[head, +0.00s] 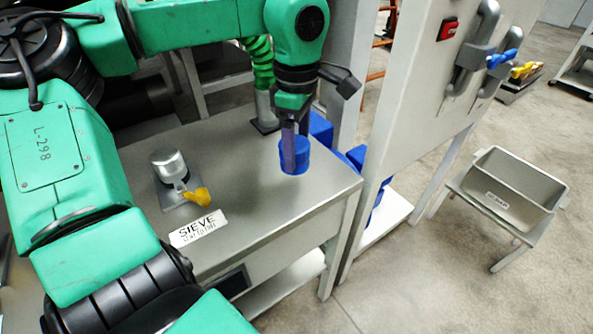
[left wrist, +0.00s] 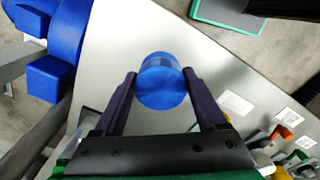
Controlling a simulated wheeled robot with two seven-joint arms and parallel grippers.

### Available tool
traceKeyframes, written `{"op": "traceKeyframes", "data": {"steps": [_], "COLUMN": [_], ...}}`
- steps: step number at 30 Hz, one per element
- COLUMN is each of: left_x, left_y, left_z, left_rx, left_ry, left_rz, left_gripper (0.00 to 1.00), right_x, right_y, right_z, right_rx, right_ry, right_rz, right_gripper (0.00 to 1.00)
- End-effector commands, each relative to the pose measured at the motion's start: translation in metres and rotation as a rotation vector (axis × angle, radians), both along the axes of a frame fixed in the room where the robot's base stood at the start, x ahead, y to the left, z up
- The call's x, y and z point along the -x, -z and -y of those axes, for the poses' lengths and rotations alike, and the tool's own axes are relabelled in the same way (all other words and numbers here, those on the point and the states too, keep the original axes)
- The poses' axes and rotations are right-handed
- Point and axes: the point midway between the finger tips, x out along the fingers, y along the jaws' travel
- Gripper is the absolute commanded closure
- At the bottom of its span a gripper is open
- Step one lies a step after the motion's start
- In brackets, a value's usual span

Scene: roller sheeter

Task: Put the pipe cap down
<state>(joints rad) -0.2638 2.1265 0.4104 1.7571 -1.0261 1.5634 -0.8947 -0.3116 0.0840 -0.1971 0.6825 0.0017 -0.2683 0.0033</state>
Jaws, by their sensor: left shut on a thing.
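The pipe cap (head: 297,158) is a short blue cylinder at the right end of the grey table (head: 255,190). My left gripper (head: 288,150) points down at it and is shut on it. In the left wrist view the blue cap (left wrist: 160,82) sits between the two dark fingertips of the left gripper (left wrist: 160,86). In the head view the cap's lower edge is at or just above the table top; I cannot tell whether it touches. My right gripper is not in view.
A metal fitting with a yellow handle (head: 197,196) stands on the table, behind a SIEVE label (head: 198,228). A green hose (head: 260,65) rises behind. A grey cabinet (head: 420,90) is close on the right.

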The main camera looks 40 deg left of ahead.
Motion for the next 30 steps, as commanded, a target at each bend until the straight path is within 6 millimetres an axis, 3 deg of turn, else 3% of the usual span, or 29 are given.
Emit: {"op": "traceKeyframes", "data": {"steps": [10, 20, 21, 22, 23, 30], "left_x": [0.0, 0.0, 0.0, 0.0, 0.0, 0.0], "left_y": [0.057, 0.06, 0.06, 0.059, 0.059, 0.058], "left_z": [0.0, 0.0, 0.0, 0.0, 0.0, 0.0], "left_rx": [0.0, -0.001, -0.001, -0.001, -0.001, -0.001], "left_ry": [0.0, 0.0, 0.0, 0.0, 0.0, 0.0], "left_rz": [-0.001, 0.002, 0.002, 0.002, 0.002, 0.002], "left_gripper": [0.83, 0.83, 0.19, 0.07, 0.0, 0.0], "right_x": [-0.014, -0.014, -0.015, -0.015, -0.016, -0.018], "right_y": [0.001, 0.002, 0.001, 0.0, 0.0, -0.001], "right_z": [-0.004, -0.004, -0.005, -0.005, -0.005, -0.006], "right_rx": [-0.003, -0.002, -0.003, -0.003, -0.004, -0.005], "right_ry": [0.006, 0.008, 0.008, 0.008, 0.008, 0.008], "right_rz": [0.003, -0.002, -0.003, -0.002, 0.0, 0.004], "right_gripper": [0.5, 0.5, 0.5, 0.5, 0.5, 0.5]}}
